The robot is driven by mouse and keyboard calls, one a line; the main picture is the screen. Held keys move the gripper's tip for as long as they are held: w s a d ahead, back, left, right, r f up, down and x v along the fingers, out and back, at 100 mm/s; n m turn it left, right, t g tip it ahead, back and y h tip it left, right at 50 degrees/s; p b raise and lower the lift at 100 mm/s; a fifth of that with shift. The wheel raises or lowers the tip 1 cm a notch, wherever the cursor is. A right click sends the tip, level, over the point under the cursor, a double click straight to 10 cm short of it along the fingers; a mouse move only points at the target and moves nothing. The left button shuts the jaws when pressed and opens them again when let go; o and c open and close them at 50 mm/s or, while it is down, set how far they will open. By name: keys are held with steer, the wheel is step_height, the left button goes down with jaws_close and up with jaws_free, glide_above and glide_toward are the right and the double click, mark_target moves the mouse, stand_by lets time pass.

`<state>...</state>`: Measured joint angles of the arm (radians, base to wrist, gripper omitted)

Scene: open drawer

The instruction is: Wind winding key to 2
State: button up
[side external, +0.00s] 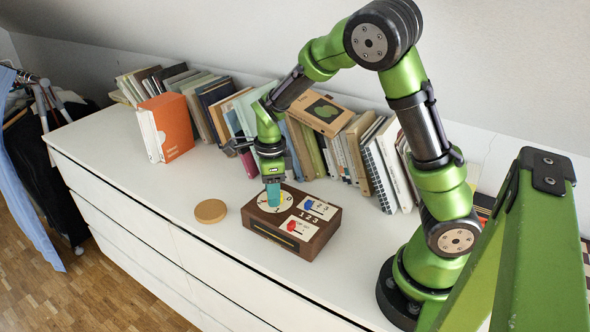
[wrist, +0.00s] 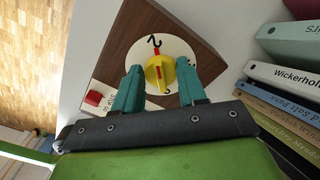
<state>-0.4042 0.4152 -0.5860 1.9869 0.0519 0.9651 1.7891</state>
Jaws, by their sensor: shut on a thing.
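A dark brown wooden box (side external: 320,240) sits on the white dresser top. A round white dial (side external: 267,207) is on its upper face, and it also shows in the wrist view (wrist: 138,58). The yellow winding key (wrist: 153,84) stands at the dial's centre, with a red mark along it. In the wrist view the red mark points up, roughly toward the numeral 2 (wrist: 154,41). My gripper (side external: 272,200) points down over the dial, its teal fingers shut on the key from both sides. The fingers partly hide the dial's other numerals.
A row of books (side external: 345,150) stands behind. The dresser's front edge is close, with clear top to the left.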

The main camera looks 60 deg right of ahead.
steer(key=o, duration=1)
step_height(320, 180, up, 17)
steer(key=shift+f, duration=0.1)
steer(key=s+a+n+t, duration=0.2)
steer(key=s+n, duration=0.2)
steer(key=n, duration=0.3)
steer(key=s+a+n+t+y, duration=0.1)
steer(key=s+a+n+t, duration=0.1)
steer(key=s+n, duration=0.3)
steer(key=s+a+n+t+y, duration=0.1)
steer(key=s+a+n+t, duration=0.1)
steer(key=n, duration=0.9)
steer(key=shift+s+a+r+t, duration=0.2)
steer(key=shift+s+t, duration=0.1)
steer(key=shift+s, duration=0.4)
steer(key=shift+s+a+r+t, duration=0.15)
steer(key=shift+s+t, duration=0.15)
steer(key=shift+s, duration=0.4)
